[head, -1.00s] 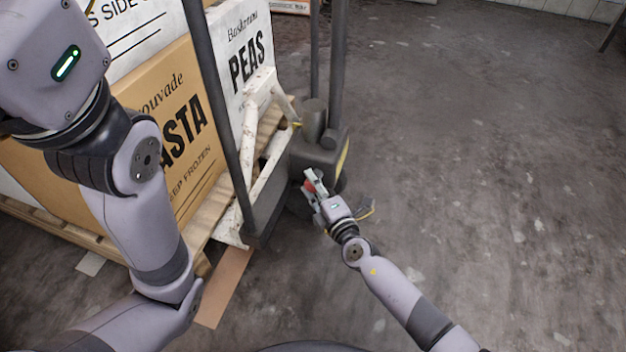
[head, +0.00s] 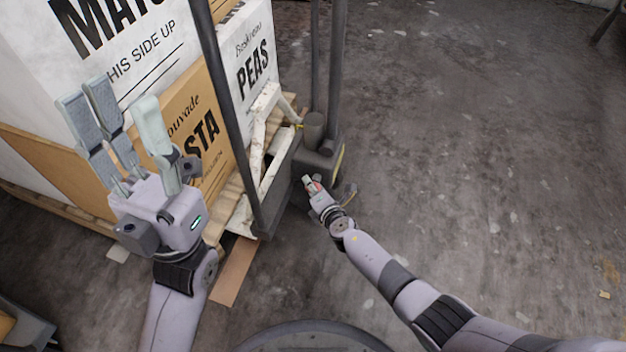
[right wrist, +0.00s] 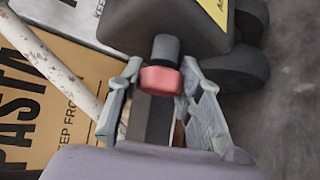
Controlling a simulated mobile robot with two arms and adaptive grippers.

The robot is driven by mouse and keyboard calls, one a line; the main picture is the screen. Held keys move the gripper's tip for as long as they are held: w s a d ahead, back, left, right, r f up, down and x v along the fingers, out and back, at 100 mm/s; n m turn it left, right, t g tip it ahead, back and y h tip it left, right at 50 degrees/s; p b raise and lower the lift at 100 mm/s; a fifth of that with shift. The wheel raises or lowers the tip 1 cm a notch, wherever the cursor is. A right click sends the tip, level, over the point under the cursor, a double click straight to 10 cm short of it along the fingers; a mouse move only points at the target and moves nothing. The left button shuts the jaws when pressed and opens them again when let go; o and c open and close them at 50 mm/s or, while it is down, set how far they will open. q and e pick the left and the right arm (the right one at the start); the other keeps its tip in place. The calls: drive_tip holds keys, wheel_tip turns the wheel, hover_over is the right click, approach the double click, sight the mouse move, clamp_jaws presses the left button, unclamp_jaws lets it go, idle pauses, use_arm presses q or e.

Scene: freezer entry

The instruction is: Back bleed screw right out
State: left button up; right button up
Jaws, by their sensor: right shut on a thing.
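The bleed screw (right wrist: 160,80), as I take it, is a red collar on a dark faceted body in the right wrist view. It lines up with a grey stub under the dark pump housing (head: 318,160); whether collar and stub are joined is unclear. My right gripper (right wrist: 160,84) is shut on it, one finger on each side. In the head view my right gripper (head: 310,184) is low beside the pump housing, with a little red between its fingers. My left gripper (head: 122,105) is open and empty, fingers up, in front of the boxes.
Dark upright bars (head: 232,110) and a worn white frame (head: 262,130) stand between the pump and the stacked cartons (head: 205,110) on a wooden pallet (head: 225,215). A brown strip (head: 236,270) lies on the floor. The concrete floor (head: 480,150) at right is mostly open.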

drive_tip(key=shift+p, duration=0.3)
drive_tip(key=shift+w, duration=0.1)
drive_tip(key=o, duration=1.2)
drive_tip(key=shift+s, duration=0.2)
drive_tip(key=s+d, duration=0.1)
drive_tip(key=s, duration=0.3)
drive_tip(key=s+d, duration=0.2)
drive_tip(key=s, duration=0.2)
drive_tip(key=s+d, duration=0.1)
drive_tip(key=s, duration=0.3)
drive_tip(key=shift+d+r, duration=0.25)
drive_tip(key=shift+d, duration=0.15)
